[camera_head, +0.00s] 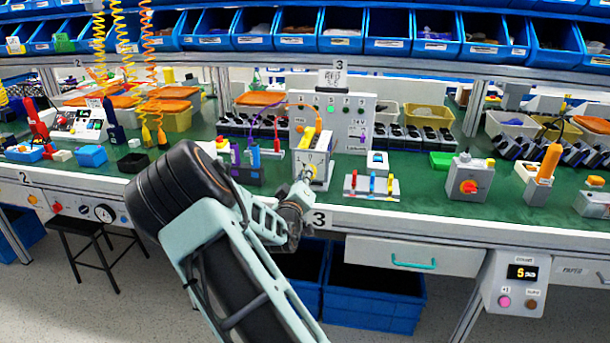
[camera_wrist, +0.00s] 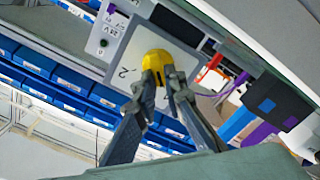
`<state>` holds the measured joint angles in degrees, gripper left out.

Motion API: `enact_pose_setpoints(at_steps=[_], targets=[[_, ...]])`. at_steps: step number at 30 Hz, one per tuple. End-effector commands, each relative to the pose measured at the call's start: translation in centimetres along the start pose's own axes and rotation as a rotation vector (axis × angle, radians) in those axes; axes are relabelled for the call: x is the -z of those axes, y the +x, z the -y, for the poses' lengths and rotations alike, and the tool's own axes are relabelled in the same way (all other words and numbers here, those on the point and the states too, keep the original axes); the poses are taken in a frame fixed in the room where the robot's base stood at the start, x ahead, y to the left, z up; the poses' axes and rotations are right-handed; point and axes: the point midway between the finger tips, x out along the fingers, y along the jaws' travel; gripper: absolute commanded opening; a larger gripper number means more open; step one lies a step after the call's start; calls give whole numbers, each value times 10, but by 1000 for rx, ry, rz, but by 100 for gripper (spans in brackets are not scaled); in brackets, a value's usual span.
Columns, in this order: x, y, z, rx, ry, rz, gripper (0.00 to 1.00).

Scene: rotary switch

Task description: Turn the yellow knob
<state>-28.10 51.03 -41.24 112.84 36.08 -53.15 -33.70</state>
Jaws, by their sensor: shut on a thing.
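The yellow knob (camera_wrist: 157,66) sits on the white face of a box marked with numbers, in the wrist view. My gripper (camera_wrist: 163,82) has its two fingers on either side of the knob, shut on it. In the head view the switch box (camera_head: 316,160) stands near the front edge of the green bench, with yellow on its top. My gripper (camera_head: 305,180) reaches its front face there. The knob is mostly hidden behind the fingers in the head view.
A small rack with red, blue and yellow pieces (camera_head: 372,186) stands right of the box. Blue and purple upright parts (camera_head: 247,163) stand close on the left. A control panel (camera_head: 336,122) rises behind.

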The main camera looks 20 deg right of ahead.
Motion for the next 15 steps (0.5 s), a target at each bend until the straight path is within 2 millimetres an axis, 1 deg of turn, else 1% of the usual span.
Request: enact_pose_setpoints(at_steps=[11, 12, 15], targets=[[-1, 0, 0, 1, -7, 1, 0], [-1, 0, 0, 1, -7, 1, 14], [-1, 0, 0, 1, -6, 1, 25]])
